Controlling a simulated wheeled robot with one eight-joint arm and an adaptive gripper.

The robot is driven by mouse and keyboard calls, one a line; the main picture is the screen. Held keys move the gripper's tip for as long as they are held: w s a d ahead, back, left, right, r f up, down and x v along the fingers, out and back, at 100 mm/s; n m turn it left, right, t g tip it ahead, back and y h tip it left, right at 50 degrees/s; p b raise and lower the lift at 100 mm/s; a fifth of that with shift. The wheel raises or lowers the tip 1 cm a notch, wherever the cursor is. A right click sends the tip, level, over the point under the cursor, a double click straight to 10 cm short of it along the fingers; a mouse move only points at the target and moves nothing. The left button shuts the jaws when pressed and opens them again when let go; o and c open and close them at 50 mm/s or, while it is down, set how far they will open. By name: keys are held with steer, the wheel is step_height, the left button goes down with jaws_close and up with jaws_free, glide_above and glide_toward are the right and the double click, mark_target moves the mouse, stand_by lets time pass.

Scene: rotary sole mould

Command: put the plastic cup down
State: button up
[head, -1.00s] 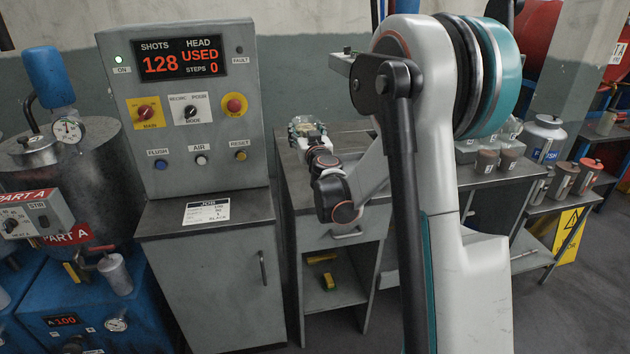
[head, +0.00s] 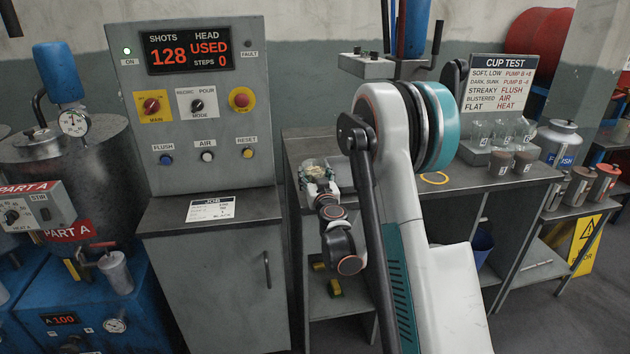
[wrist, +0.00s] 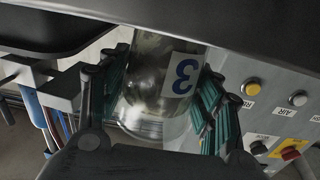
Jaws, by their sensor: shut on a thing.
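My gripper (wrist: 160,78) is shut on a clear plastic cup (wrist: 150,95) in the wrist view. Its teal-padded fingers press on either side of the cup, and a white label with a blue 3 shows on it. In the head view my gripper (head: 319,186) points away over the left end of the grey bench (head: 375,147), with the clear cup (head: 317,168) at its tip. I cannot tell whether the cup touches the bench top. A yellow ring (head: 434,178) is marked on the bench to the right of my arm.
Several labelled cups (head: 503,160), some with dark contents, stand at the bench's right end below a CUP TEST sign (head: 502,72). A grey control cabinet (head: 206,120) stands left of the bench. A blue bucket (head: 482,243) is beneath. Bare bench top lies around the ring.

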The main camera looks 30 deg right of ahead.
steer(key=shift+f, duration=0.2)
steer(key=o, duration=0.8)
steer(key=shift+r, duration=0.1)
